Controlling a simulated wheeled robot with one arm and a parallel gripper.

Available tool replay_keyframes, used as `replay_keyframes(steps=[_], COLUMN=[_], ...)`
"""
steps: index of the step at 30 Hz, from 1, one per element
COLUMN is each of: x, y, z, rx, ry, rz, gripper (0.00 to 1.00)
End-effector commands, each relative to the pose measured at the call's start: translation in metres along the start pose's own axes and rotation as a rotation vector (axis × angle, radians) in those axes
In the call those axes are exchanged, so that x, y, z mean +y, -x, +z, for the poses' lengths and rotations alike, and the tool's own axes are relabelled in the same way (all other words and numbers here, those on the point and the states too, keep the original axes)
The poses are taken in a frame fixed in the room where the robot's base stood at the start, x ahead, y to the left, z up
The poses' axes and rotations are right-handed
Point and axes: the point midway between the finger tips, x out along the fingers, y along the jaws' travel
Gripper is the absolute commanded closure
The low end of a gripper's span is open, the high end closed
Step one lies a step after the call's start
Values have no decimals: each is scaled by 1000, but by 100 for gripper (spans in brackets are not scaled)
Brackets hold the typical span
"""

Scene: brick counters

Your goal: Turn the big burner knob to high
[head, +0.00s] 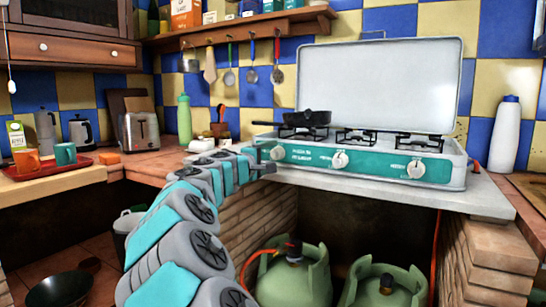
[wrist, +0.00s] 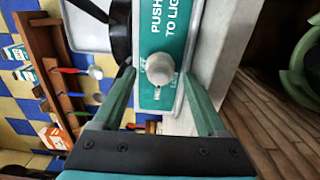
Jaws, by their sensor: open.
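A camping stove with a teal front panel (head: 312,157) stands on the counter with its white lid up. Its front carries three pale round knobs: a left knob (head: 277,153), a middle knob (head: 340,160) and a right knob (head: 416,168). My gripper (head: 262,162) is at the left end of the panel, by the left knob. In the wrist view, one knob (wrist: 159,69) sits between the tips of my open fingers, with a gap visible on each side. Which burner is the big one I cannot tell from the labels.
A black pan (head: 306,118) sits on the left burner. A white bottle (head: 505,133) stands right of the stove. Green gas cylinders (head: 298,275) stand below the counter. A toaster (head: 138,134) and a green bottle (head: 184,118) are on the left counter.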

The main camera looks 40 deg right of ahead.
Motion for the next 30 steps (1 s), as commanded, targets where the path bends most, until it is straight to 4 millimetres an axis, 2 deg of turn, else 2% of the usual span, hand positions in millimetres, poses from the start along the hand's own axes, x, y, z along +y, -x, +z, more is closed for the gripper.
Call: replay_keyframes(steps=[6, 12, 30], x=[0, 0, -1], y=[37, 59, 63], z=[0, 0, 0], rx=[1, 0, -1], ry=[1, 0, 0], rz=[2, 0, -1], gripper=[25, 25, 25])
